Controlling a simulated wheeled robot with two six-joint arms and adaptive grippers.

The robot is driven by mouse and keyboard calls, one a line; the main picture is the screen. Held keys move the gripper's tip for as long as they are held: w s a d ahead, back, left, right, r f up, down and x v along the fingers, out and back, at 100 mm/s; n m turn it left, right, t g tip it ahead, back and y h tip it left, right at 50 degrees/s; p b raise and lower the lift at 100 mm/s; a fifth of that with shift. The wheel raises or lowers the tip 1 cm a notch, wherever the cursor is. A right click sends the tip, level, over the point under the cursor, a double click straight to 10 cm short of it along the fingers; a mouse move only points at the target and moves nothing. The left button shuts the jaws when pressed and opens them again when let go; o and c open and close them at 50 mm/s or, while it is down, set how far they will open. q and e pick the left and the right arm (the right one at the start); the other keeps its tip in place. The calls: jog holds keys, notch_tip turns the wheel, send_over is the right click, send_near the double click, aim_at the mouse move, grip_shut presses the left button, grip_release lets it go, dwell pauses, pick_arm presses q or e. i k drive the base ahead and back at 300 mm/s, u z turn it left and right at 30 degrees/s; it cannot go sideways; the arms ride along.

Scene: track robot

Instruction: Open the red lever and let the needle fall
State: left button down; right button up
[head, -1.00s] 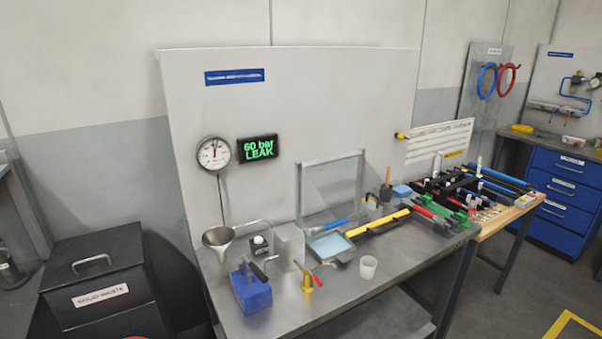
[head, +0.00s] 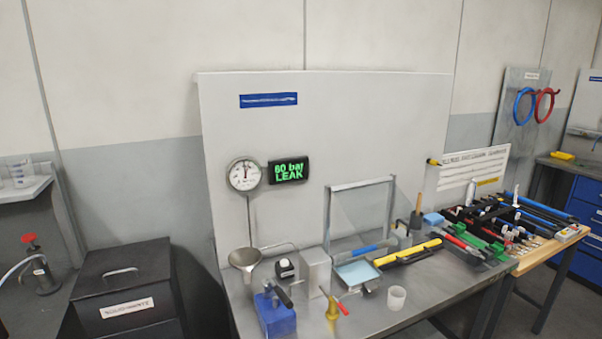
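The red lever (head: 342,308) sticks out at a slant from a small brass valve (head: 332,310) near the front of the grey bench. The round dial gauge (head: 244,174) hangs on the back panel, its dark needle pointing about straight up. A black display (head: 288,171) beside it reads "60 bar LEAK" in green. A thin line runs down from the gauge towards a metal funnel (head: 245,258). Neither of my grippers is in view.
A blue block with a black lever (head: 277,315) stands left of the valve. A white cup (head: 397,298) stands to its right. A clear guard frame (head: 360,215) rises behind. A black solid waste bin (head: 125,290) is left of the bench. Tools crowd the right end.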

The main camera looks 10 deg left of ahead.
aim_at(340, 304)
jog(key=z, duration=0.15)
jog(key=i, duration=1.15)
jog(key=u, duration=0.4)
jog(key=k, duration=0.55)
jog(key=u, duration=0.1)
